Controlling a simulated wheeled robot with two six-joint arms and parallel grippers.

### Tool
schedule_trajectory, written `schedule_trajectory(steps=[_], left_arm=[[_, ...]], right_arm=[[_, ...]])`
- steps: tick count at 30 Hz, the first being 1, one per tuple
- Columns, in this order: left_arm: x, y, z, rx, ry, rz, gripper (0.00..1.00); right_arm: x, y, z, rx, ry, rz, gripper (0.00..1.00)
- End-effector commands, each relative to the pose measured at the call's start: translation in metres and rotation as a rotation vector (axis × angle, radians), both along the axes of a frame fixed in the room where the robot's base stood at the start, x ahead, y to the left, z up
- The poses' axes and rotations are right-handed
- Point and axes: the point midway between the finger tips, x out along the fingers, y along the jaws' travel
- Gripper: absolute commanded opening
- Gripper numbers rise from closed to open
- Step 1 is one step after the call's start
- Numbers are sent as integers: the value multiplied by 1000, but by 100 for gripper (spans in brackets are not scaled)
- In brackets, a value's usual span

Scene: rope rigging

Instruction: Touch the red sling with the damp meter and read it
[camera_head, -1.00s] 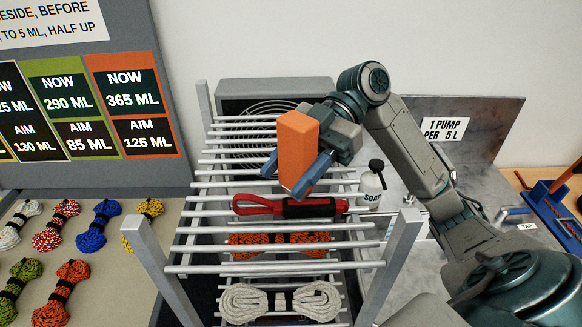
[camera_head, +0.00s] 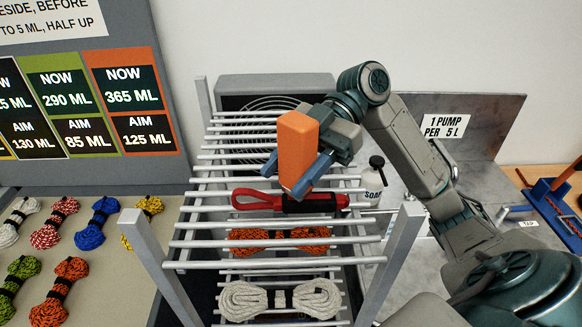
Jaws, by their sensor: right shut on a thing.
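The red sling (camera_head: 256,201), bundled with a black wrap, lies across the bars of the metal drying rack. My right gripper (camera_head: 298,172) has blue fingers shut on the damp meter (camera_head: 298,145), an orange block. The meter is upright, with its lower end at the sling, close to where the black wrap begins. I cannot tell whether it touches the sling. No reading shows on the faces of the meter in view. My left gripper is not in view.
The rack (camera_head: 190,268) also holds an orange rope bundle (camera_head: 278,240) and a white one (camera_head: 280,299). Several rope bundles lie on the left table, under a board (camera_head: 110,170). A soap bottle (camera_head: 372,181) stands right of the rack. A blue tool stand (camera_head: 560,205) is far right.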

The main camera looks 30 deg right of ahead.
Motion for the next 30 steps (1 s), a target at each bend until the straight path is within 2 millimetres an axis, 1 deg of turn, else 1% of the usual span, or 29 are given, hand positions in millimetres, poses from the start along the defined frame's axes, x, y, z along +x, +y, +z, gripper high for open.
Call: schedule_trajectory(steps=[17,30], left_arm=[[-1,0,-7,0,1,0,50],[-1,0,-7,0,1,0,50]], right_arm=[[0,0,-7,0,0,0,27],[0,0,-8,0,0,0,27]])
